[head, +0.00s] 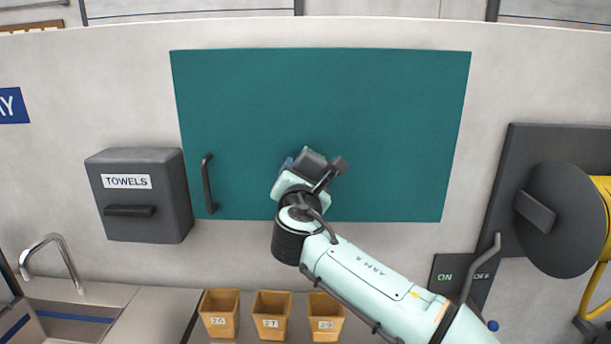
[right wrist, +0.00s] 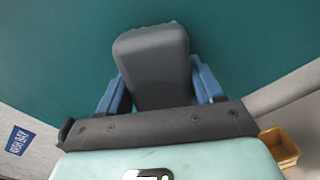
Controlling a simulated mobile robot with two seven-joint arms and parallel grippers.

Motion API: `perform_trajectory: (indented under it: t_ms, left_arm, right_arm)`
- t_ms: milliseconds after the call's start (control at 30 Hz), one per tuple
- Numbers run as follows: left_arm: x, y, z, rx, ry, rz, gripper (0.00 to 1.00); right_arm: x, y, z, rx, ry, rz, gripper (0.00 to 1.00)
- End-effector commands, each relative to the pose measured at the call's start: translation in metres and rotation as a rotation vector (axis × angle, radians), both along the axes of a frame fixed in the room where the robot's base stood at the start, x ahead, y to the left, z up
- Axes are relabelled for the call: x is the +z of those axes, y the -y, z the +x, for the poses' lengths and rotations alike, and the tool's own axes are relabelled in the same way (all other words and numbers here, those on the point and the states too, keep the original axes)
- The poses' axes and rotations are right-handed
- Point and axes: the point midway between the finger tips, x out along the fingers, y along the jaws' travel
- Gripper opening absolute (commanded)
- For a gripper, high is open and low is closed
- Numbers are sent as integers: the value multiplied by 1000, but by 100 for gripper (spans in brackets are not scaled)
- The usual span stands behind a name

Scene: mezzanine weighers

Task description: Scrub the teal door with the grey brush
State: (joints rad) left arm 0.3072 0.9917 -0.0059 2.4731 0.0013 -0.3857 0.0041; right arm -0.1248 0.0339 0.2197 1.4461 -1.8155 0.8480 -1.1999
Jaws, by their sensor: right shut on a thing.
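The teal door (head: 330,120) is a flat panel on the pale wall, with a dark upright handle (head: 208,184) at its lower left; the door also fills the back of the right wrist view (right wrist: 240,50). My right gripper (head: 292,166) is in front of the door's lower middle, seen from behind. In the right wrist view its blue fingers (right wrist: 160,92) are shut on the grey brush (right wrist: 152,60). The brush (head: 311,160) points toward the door. I cannot tell whether its far end touches the door. My left gripper is not in view.
A grey towel dispenser (head: 150,225) hangs left of the door. Several small wooden bins, one numbered 27 (head: 272,314), stand below. A sink tap (head: 55,258) is at lower left. A dark reel (head: 565,220) with yellow hose and an ON/OFF lever plate (head: 445,277) are at right.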

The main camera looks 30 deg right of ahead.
Motion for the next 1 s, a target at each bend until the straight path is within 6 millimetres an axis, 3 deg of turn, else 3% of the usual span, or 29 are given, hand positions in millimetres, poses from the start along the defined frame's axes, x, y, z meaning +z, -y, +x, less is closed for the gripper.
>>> perform_trajectory:
  t_ms: [600,1000]
  left_arm:
    - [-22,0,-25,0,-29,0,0]
    - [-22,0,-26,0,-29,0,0]
  right_arm:
    - [-1,-28,-47,1,0,0,42]
    - [1,-31,-52,0,1,-1,42]
